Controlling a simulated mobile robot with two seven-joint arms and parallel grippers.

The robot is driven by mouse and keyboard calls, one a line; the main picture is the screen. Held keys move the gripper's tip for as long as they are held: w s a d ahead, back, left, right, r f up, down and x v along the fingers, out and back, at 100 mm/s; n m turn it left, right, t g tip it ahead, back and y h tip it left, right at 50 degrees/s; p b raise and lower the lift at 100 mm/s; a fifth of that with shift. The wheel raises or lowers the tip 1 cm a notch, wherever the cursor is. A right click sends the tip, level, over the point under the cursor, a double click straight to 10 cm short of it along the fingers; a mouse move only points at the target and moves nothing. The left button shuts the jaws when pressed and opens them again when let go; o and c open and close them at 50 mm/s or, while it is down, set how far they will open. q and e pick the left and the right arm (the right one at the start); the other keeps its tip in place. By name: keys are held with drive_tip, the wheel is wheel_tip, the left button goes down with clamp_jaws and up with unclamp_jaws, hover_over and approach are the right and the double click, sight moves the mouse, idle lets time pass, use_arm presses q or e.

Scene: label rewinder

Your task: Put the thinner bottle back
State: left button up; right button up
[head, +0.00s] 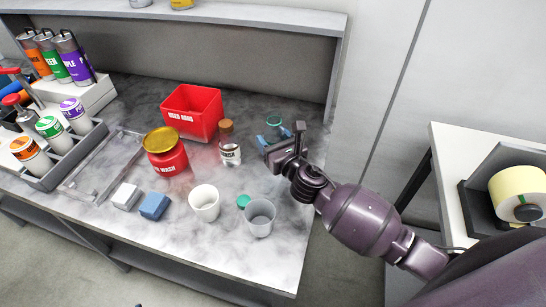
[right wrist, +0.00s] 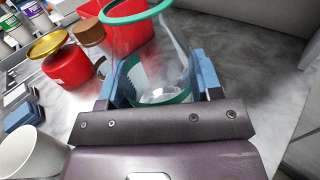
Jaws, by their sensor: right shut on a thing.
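The bottle I take for the thinner bottle (head: 230,153) is clear with a brown cap and a white label. It stands upright on the marbled bench, right of the red tub. Its brown cap (right wrist: 88,33) shows in the right wrist view, left of my gripper. My right gripper (head: 272,147) is to the right of this bottle, apart from it. In the right wrist view my right gripper (right wrist: 162,80) is shut on a clear container (right wrist: 160,62) with a green rim and green base. I cannot tell whether that container touches the bench. My left gripper is not in view.
A red bin (head: 192,111), a red wash tub (head: 165,152) with a yellow lid, a white cup (head: 204,203), a grey cup (head: 259,217) and blue block (head: 154,206) crowd the bench. A caddy (head: 62,160) holds bottles at left.

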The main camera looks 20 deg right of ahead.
wheel_tip(320, 180, down, 5)
drive_tip(key=shift+f+b, duration=0.1)
drive_tip(key=shift+b, duration=1)
drive_tip(key=shift+f, duration=0.35)
drive_tip(key=o, duration=1)
